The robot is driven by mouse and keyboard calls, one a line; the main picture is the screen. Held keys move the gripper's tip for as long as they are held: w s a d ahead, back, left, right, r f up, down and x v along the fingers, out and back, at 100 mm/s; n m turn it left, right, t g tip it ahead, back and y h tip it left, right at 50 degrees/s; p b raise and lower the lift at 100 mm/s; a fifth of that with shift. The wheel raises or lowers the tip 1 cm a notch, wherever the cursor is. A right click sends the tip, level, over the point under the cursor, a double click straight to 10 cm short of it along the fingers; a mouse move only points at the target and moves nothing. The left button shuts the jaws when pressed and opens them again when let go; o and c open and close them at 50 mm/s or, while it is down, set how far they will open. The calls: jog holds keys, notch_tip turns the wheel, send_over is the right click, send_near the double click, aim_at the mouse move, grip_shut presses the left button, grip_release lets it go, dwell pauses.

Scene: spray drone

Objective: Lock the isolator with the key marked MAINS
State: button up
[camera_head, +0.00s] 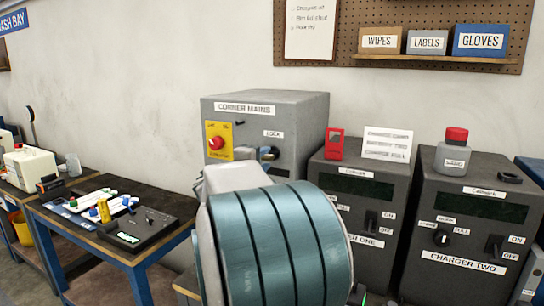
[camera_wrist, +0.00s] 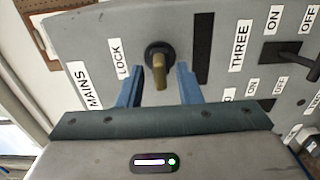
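The isolator is a grey box (camera_head: 302,109) with a label ending in MAINS. Its front has a red knob on a yellow plate (camera_head: 217,141) and a LOCK label (camera_head: 273,134). In the wrist view, a brass-coloured key-like piece (camera_wrist: 159,72) sticks out of a round black lock (camera_wrist: 157,50) beside the LOCK label (camera_wrist: 121,58). My gripper (camera_wrist: 161,78) has its two blue fingers apart, one on each side of the brass piece, with gaps visible on both sides. No marking on the brass piece is readable. In the head view, my arm hides most of the gripper.
Charger cabinets (camera_head: 455,262) stand to the right of the isolator, with a bottle (camera_head: 452,158) and a small red item (camera_head: 334,144) on top. A dark-topped bench (camera_head: 62,219) with tools and a tray stands to the left.

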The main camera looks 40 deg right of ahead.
grip_shut()
jog(key=shift+r+n+p, duration=0.15)
jog(key=shift+n+p, duration=0.4)
jog(key=shift+n, duration=0.35)
jog(key=n+p, duration=0.3)
jog(key=n, duration=0.3)
jog(key=shift+n, duration=0.3)
jog(key=n+p, duration=0.4)
jog(key=n, duration=0.1)
jog(key=shift+n, duration=0.3)
jog(key=shift+f+n+p, duration=0.2)
jog(key=shift+n+p, duration=0.2)
jog(key=shift+p, duration=0.05)
